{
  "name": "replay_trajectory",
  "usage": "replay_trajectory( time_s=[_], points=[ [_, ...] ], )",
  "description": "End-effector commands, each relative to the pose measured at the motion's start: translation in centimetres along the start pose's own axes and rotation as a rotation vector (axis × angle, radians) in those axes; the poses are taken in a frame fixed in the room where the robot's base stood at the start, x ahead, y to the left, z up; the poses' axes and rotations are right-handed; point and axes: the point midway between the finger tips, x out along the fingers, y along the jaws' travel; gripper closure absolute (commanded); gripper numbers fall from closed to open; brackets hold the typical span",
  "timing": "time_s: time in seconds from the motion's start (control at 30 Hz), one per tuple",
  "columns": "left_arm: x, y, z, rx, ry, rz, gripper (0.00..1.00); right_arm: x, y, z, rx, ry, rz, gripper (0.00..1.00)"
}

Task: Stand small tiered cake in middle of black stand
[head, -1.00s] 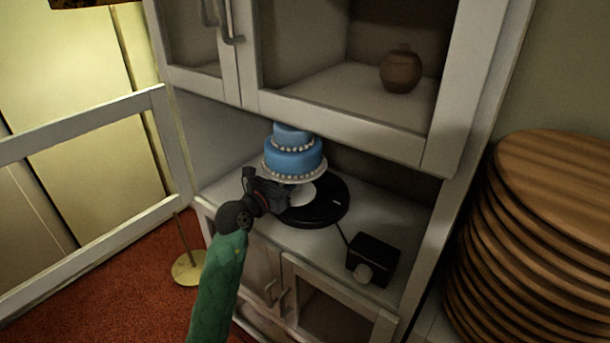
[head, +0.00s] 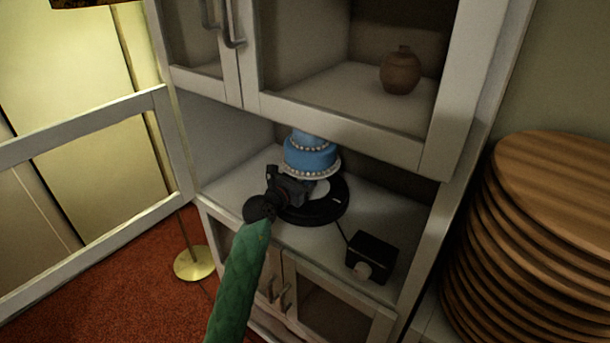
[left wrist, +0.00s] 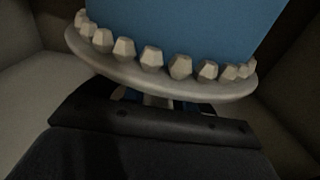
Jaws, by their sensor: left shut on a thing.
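The small blue tiered cake (head: 311,156) has white beading and a pale round base plate. My left gripper (head: 299,183) is shut on it near its base and holds it over the black stand (head: 338,208), a round turntable on the cabinet shelf. The cake looks slightly tilted. The gripper and cake hide much of the stand, so I cannot tell if the base touches it. In the left wrist view the blue cake (left wrist: 185,25) and its base plate (left wrist: 160,80) are just beyond the dark gripper body. My right gripper is not in view.
A black box with a knob (head: 371,258) stands on the shelf (head: 395,229) at the right, joined to the stand by a cord. The upper cabinet's bottom edge (head: 340,131) overhangs the cake. A brown pot (head: 400,73) is above. Stacked wooden discs (head: 560,180) stand at right.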

Motion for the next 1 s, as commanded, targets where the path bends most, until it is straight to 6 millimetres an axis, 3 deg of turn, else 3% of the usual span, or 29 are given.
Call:
replay_trajectory(
  time_s=[0.27,0.3,0.4,0.77,1.0],
  points=[
    [0.0,0.0,-0.1,0.001,-0.002,0.000,1.00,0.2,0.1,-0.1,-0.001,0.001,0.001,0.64],
    [0.0,0.0,-0.3,0.001,0.001,0.000,0.70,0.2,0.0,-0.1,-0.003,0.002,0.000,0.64],
    [0.0,0.0,-0.2,0.001,0.001,0.000,0.50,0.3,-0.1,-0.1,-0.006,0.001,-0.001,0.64],
    [0.0,0.0,0.2,0.001,-0.001,0.000,0.50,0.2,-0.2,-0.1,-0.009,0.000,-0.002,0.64],
    [-3.3,0.0,-0.2,0.003,0.001,0.000,0.50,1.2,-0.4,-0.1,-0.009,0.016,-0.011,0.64]
  ],
)
